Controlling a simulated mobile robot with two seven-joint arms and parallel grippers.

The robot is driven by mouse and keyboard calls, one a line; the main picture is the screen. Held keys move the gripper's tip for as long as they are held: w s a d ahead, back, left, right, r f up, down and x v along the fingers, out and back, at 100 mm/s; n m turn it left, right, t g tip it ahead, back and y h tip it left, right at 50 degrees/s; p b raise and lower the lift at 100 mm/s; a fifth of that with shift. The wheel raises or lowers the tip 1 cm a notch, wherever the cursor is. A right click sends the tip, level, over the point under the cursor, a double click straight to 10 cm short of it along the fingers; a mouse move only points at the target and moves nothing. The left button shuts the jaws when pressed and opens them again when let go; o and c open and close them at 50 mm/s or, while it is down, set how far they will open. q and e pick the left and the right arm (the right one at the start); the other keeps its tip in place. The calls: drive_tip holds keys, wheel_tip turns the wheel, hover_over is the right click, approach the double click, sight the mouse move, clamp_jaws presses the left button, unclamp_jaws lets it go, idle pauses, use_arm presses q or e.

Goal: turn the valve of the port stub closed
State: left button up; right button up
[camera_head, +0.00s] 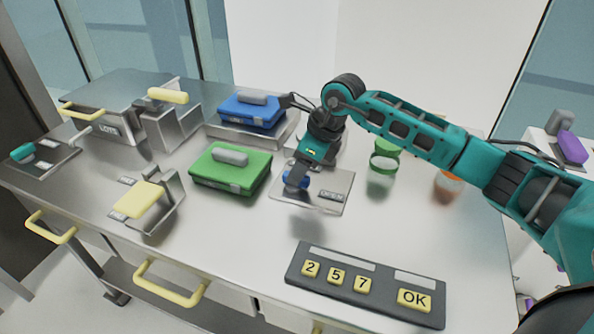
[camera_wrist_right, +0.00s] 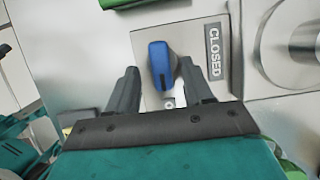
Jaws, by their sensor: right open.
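The port stub's valve has a blue handle (camera_head: 292,180) on a square metal plate (camera_head: 338,180) on the bench. In the right wrist view the blue handle (camera_wrist_right: 162,62) stands on the plate, beside a label reading CLOSED (camera_wrist_right: 215,51). My right gripper (camera_wrist_right: 160,68) is open, with one dark finger on each side of the handle. I cannot tell whether either finger touches it. In the head view my right gripper (camera_head: 299,176) comes down over the handle and hides part of it. My left gripper is not in view.
A green case (camera_head: 230,177) lies left of the plate and a blue case (camera_head: 251,122) sits behind it. Green cylinders (camera_head: 383,163) stand to the right. A keypad panel (camera_head: 364,284) lies in front. Bare bench surface (camera_head: 240,225) shows front left of the plate.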

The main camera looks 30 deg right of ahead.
drive_tip(key=shift+x, duration=1.15)
clamp_jaws()
